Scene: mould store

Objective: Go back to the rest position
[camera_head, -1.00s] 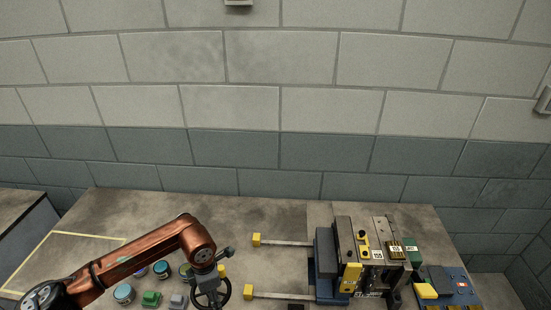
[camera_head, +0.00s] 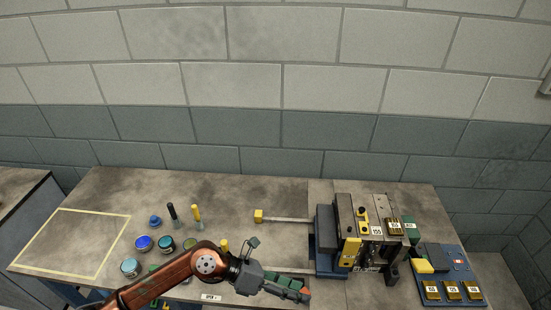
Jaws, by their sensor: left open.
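My left arm comes in from the lower left, reddish-brown, over the front of the bench (camera_head: 270,190). My left gripper (camera_head: 276,270), dark grey, is open and points to the right near the front edge. One finger sticks up and the other reaches right. Green pieces show close beside it, and I cannot tell whether they touch it. My right gripper is not in view.
Several paint-like tins (camera_head: 130,267) stand left of the arm. A black and a yellow upright handle (camera_head: 196,213) stand behind them. A clamped stack of mould plates (camera_head: 345,225) and a blue tray (camera_head: 470,275) are at right. The yellow-outlined area (camera_head: 70,240) is bare.

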